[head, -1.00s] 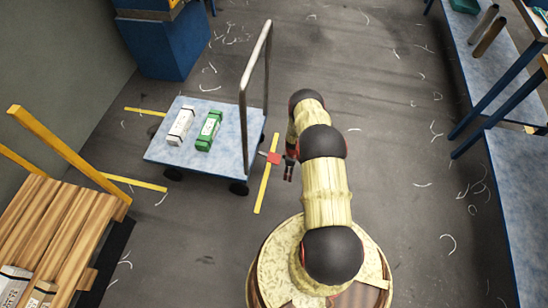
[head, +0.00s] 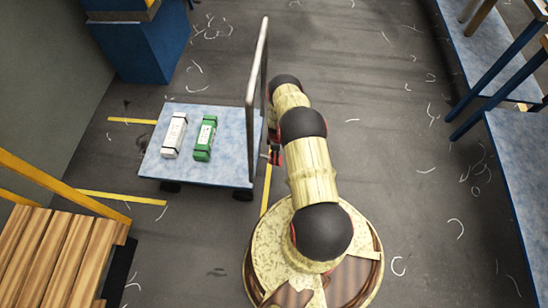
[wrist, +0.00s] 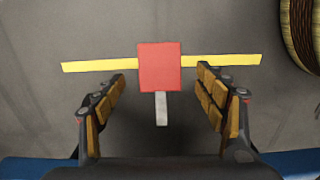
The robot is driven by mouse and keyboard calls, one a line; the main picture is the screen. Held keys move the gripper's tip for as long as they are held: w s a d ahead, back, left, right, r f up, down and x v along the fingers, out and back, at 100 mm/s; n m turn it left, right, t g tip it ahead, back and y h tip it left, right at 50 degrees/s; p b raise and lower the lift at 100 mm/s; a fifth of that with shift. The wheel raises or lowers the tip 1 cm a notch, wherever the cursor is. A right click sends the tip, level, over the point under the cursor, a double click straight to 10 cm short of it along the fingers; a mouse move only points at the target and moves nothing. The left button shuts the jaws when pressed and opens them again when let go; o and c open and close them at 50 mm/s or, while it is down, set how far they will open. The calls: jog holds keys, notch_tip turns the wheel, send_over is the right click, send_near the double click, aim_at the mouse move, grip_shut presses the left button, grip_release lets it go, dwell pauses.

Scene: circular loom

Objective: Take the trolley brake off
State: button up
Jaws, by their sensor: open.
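The trolley (head: 228,155) has a blue deck and a tall grey push handle (head: 255,80) at its right end. In the wrist view the red brake tab (wrist: 159,66) sits on a short grey stem (wrist: 161,110), above the floor. My gripper (wrist: 160,78) is open, with one finger on each side of the tab and stem. Gaps show on both sides, and the tab reaches beyond the fingertips.
A white box (head: 175,136) and a green box (head: 204,138) lie on the deck. Blue tables (head: 520,170) stand at the right. The floor between is clear, with yellow lines and scattered thread scraps.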

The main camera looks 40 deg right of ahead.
notch_tip(320, 180, down, 5)
jog(key=shift+w+f+b, duration=0.1)
jog(key=shift+f+b, duration=0.1)
jog(key=shift+b, duration=0.75)
jog(key=c, duration=0.3)
jog(key=c, duration=1.4)
